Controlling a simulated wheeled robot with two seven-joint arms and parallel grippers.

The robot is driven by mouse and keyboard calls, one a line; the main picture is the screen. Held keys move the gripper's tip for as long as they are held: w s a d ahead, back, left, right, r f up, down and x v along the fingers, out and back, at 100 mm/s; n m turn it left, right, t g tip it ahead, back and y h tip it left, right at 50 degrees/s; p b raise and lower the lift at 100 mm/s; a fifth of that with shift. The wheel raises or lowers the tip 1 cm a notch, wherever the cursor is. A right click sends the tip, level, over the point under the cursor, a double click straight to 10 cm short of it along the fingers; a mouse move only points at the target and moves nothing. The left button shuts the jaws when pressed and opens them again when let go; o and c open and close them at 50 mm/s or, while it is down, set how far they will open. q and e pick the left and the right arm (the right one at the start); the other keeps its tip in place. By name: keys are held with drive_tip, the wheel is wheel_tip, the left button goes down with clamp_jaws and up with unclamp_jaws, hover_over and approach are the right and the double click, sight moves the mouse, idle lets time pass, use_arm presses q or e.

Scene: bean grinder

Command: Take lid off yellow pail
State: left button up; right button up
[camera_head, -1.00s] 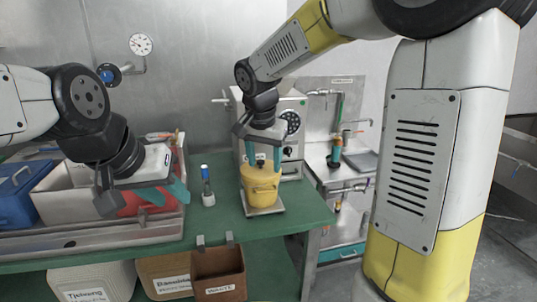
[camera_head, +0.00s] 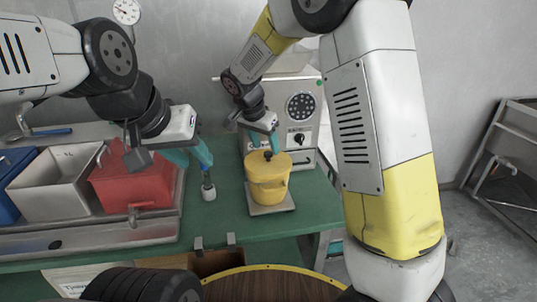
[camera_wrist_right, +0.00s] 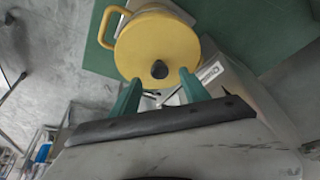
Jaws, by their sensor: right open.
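The yellow pail (camera_head: 268,190) stands upright on a small pale plate on the green table. In the right wrist view the lid (camera_wrist_right: 150,42) and knob (camera_wrist_right: 159,69) are seen from above. My right gripper (camera_head: 262,138) is at the far side of the lid, close to the knob. In its wrist view its teal fingers (camera_wrist_right: 160,79) are apart, one on each side of the knob, without visible contact. My left gripper (camera_head: 191,158) is left of the pail, fingers apart, holding nothing visible.
A red bin (camera_head: 130,188) and a white bin (camera_head: 60,190) are in the sink unit at left. A grey machine (camera_head: 303,105) stands behind the pail.

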sight(268, 153)
drive_tip(key=shift+x, duration=1.55)
clamp_jaws()
